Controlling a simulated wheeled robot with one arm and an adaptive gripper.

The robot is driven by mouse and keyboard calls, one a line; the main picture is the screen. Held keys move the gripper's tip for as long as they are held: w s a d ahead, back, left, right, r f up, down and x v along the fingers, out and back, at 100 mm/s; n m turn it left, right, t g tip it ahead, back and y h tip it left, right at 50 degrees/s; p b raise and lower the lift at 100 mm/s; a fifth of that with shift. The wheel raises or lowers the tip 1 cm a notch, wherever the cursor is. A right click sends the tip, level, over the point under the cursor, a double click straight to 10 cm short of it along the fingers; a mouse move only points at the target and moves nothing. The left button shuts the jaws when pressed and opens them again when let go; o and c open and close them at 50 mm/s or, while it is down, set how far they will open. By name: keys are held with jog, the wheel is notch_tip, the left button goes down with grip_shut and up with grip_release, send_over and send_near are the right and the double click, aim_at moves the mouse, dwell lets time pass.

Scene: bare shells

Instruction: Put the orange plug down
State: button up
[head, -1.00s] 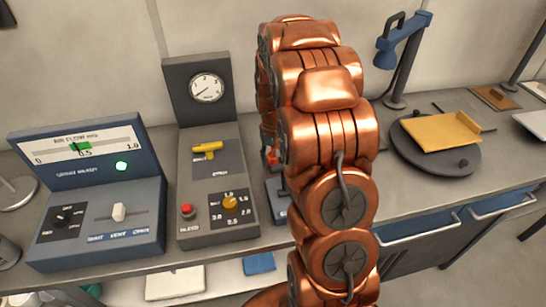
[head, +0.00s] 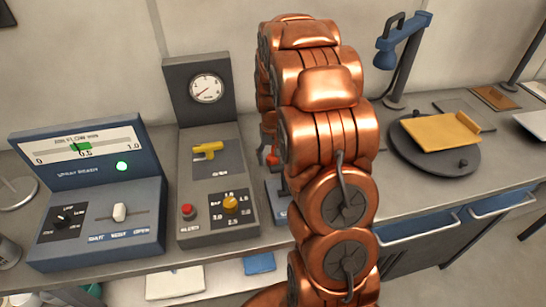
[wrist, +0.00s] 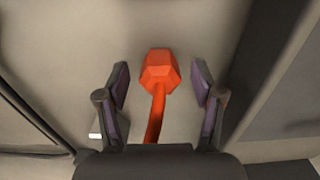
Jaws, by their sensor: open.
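The orange plug (wrist: 160,72) shows in the wrist view as a faceted orange head with an orange stem or cord running back towards my gripper. My gripper (wrist: 160,90) is open, with one dark finger on each side of the plug and a visible gap on both sides. Whether the plug rests on the surface behind it cannot be told. In the head view my copper arm hides most of the gripper; a small orange-red bit (head: 272,158) shows at the arm's left edge, possibly the plug.
A grey console (head: 218,175) with a gauge, yellow handle and red button stands left of my arm. A blue air-flow panel (head: 100,215) with a lit green lamp is further left. A round dark turntable (head: 405,150) bearing a yellow plate (head: 440,132) and a blue lamp (head: 398,45) are on the right.

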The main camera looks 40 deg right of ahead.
aim_at(273, 156)
jog(key=shift+w+r+b, duration=0.1)
jog(key=shift+r+b, duration=0.3)
jog(key=shift+r, duration=0.2)
notch_tip(273, 156, up, 11)
jog(key=b, duration=0.2)
jog(key=shift+b, duration=0.4)
jog(key=s+a+r+n+g, duration=0.1)
jog(key=s+a+r+n, duration=0.15)
jog(key=s+a, duration=1.6)
jog(key=s+a+f+n, duration=0.2)
jog(key=s+f, duration=0.1)
jog(key=s, duration=0.9)
jog(key=shift+a+f+g, duration=0.2)
jog(key=shift+f+g, duration=0.15)
jog(key=shift+g, duration=0.05)
jog(key=shift+d, duration=0.1)
